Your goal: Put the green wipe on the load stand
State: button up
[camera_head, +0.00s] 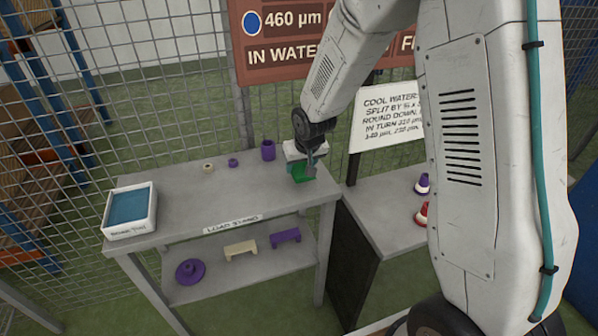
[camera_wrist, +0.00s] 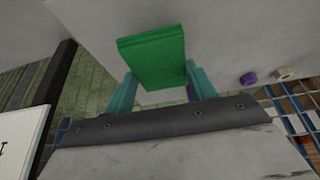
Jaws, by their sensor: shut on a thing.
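My gripper (camera_head: 306,160) is over the right end of the load stand (camera_head: 175,192), a grey table with a label on its front edge. It is shut on the green wipe (camera_head: 301,173), which is at or just above the stand's top; I cannot tell if it touches. In the wrist view the green wipe (camera_wrist: 152,55) shows as a flat green block between the two teal fingers of my gripper (camera_wrist: 162,90).
A white tray (camera_head: 146,228) with blue inside stands at the stand's left end. A cream ring (camera_head: 208,167), purple ring (camera_head: 233,162) and purple cup (camera_head: 268,150) stand along the back. The top's middle is clear. A lower shelf (camera_head: 222,279) holds purple and cream parts.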

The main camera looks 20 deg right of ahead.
aim_at(301, 169)
jog(key=shift+w+a+f, duration=0.1)
jog(key=shift+w, duration=0.55)
jog(key=shift+s+f, duration=0.1)
jog(key=shift+f, duration=1.6)
jog(key=shift+f, duration=0.25)
jog(key=o, duration=0.9)
jog(key=shift+s+f, duration=0.1)
jog(key=shift+s, duration=0.1)
